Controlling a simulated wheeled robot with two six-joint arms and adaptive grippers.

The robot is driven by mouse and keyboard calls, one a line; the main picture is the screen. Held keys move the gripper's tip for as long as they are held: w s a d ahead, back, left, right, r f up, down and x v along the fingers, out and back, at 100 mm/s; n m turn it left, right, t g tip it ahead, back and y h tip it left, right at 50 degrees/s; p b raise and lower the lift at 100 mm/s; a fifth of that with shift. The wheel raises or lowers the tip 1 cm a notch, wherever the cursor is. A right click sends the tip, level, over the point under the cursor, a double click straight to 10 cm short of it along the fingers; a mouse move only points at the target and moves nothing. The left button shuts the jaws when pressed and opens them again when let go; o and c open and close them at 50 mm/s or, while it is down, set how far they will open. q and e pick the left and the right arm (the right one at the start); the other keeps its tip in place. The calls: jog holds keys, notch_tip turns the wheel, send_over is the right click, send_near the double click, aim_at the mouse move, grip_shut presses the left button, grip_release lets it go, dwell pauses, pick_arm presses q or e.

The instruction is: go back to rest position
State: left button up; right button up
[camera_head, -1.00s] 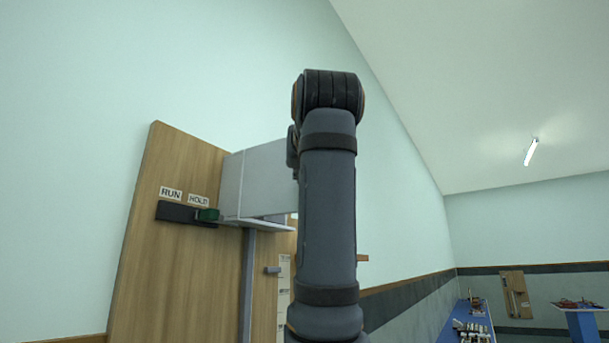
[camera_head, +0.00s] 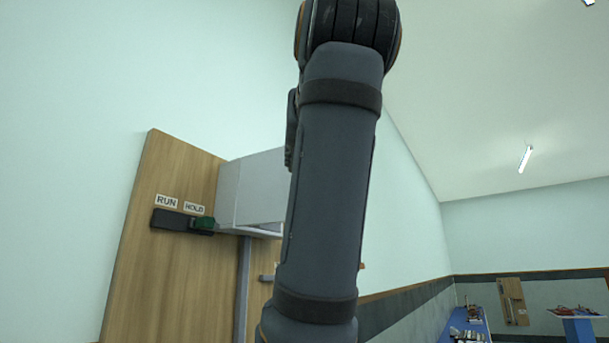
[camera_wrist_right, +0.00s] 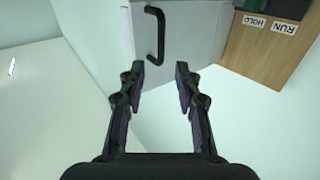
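My right gripper (camera_wrist_right: 160,75) is open and empty in the right wrist view, with its two fingers well apart. Ahead of it is a pale grey box (camera_wrist_right: 185,30) with a black handle (camera_wrist_right: 154,35); no finger is around the handle. The grey box (camera_head: 248,190) is partly hidden behind that arm. My left gripper is not in view.
A wooden board (camera_head: 165,270) carries the grey box and a dark slide with a green knob (camera_head: 203,224) at the HOLD label (camera_head: 194,209). A RUN label (camera_head: 167,201) is left of it. Blue benches (camera_head: 465,325) stand far right.

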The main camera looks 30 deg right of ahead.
jog(key=v, duration=0.2)
jog(key=shift+s+a+f, duration=0.1)
jog(key=shift+s+a, duration=0.05)
jog(key=shift+s, duration=0.1)
jog(key=shift+s, duration=0.1)
